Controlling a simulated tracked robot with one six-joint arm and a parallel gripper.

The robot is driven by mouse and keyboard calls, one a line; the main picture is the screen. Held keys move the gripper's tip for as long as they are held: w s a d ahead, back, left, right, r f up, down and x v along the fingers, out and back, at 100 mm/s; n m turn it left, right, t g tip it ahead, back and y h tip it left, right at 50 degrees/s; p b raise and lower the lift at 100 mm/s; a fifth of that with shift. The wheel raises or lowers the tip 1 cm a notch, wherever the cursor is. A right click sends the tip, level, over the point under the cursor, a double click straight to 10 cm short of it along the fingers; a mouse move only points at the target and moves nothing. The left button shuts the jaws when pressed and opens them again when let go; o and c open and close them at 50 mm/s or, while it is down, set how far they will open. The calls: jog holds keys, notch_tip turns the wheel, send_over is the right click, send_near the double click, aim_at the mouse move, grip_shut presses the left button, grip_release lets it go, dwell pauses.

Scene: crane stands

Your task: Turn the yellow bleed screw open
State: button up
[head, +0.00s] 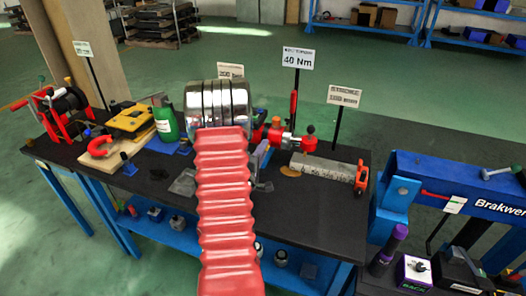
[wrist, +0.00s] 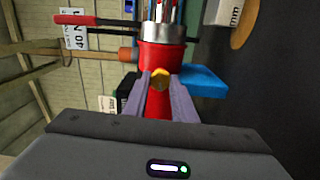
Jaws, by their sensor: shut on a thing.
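The yellow bleed screw (wrist: 160,78) shows in the wrist view, on the near side of a red cylinder body (wrist: 163,53). My gripper (wrist: 160,88) has its two grey fingers closed around the screw's sides. The screw's head shows between the fingertips; its lower part is hidden by them. In the head view my arm covers the screw and most of the gripper. The red body (head: 282,134) shows there just right of my arm, on the dark bench top.
A blue block (wrist: 203,80) sits right of the red body in the wrist view. On the bench (head: 325,205) are a grey bar (head: 322,167), a green bottle (head: 166,122), a yellow case (head: 130,118) and sign posts, including the 40 Nm sign (head: 298,59). A blue Brakwer stand (head: 440,185) is at right.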

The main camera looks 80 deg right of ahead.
jog(key=shift+w+f+n, duration=0.15)
jog(key=shift+w+n, duration=0.05)
jog(key=shift+n, duration=0.2)
jog(key=o, duration=1)
jog(key=shift+o, duration=0.2)
jog(key=shift+s+f, duration=0.1)
jog(key=shift+s, duration=0.05)
jog(key=shift+m, duration=0.4)
